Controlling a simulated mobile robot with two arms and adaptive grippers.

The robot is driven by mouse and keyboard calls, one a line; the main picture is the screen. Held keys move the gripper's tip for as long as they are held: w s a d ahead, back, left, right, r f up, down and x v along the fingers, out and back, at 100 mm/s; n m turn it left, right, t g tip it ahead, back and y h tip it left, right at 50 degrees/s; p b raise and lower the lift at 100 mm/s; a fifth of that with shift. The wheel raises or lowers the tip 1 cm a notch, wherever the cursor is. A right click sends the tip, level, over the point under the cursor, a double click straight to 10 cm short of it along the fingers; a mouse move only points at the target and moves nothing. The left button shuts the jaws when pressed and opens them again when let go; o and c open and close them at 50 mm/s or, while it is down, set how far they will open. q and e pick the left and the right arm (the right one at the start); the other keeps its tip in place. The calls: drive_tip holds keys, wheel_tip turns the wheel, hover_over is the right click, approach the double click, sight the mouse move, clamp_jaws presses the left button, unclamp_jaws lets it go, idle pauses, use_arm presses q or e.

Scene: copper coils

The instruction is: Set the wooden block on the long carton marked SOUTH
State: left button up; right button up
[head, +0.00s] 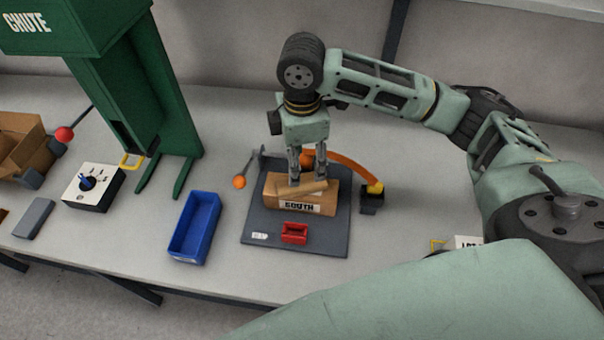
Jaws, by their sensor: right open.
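The long carton marked SOUTH (328,207) stands on a dark grey mat, its label facing the front. A light brown wooden block (309,188) appears to lie on top of the carton, turned at a slight angle to it. My right gripper (308,179) points down over the block, with its fingers apart and close to it. The fingers hide part of the block, and I cannot tell whether they touch it. My left gripper is out of view.
The grey mat (263,222) also bears a small red bin (294,233). An orange curved arm (352,170) stands behind the carton at right. A blue tray (195,226), a dial box (94,187) and the green chute (140,90) are at left.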

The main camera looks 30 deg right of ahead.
wheel_tip(320, 180, up, 5)
drive_tip(key=shift+f, duration=0.1)
idle(0.7)
